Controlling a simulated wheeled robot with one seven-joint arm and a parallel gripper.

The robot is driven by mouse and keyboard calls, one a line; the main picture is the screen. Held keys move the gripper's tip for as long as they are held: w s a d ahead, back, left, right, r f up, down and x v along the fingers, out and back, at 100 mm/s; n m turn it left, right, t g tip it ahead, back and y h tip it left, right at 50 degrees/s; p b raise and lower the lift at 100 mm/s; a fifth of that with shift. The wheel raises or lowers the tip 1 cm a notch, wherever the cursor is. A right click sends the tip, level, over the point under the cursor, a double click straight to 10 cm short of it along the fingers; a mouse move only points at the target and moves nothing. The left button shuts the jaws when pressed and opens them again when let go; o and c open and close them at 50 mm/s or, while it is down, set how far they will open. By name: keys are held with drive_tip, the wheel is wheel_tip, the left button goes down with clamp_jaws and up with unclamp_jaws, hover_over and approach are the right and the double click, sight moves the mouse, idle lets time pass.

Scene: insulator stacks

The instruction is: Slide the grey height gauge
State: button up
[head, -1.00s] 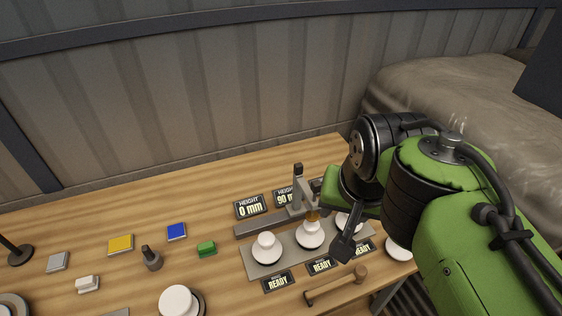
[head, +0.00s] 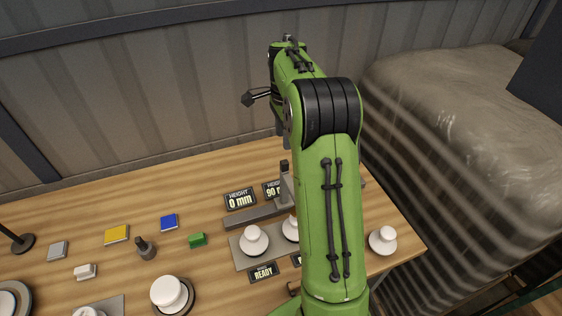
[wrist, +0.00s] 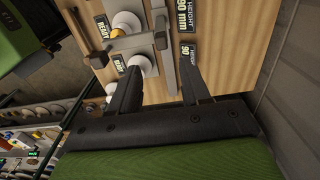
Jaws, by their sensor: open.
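The grey height gauge (head: 286,188) is a post with a black top, standing at a grey rail (head: 252,218) on the wooden table. My arm hides its right side in the head view. In the wrist view the gauge (wrist: 128,45) shows as a grey crossbar with a black knob, beyond my fingertips. My gripper (wrist: 160,64) is open and empty, with its two black fingers apart and the rail running between them in the picture. I cannot tell how far above the gauge they are. My arm mostly hides the gripper in the head view.
White insulators (head: 253,240) stand on a grey plate in front of the rail. Displays reading 0 mm (head: 240,199) and 90 mm (head: 272,190) lie behind it. A green block (head: 197,240), blue block (head: 169,222) and dark knobbed piece (head: 145,249) lie left. Another insulator (head: 382,240) stands right.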

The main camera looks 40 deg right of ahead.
sight(284, 162)
wheel_tip(284, 162, down, 11)
drive_tip(key=shift+w+d, duration=0.1)
clamp_jaws()
idle(0.3)
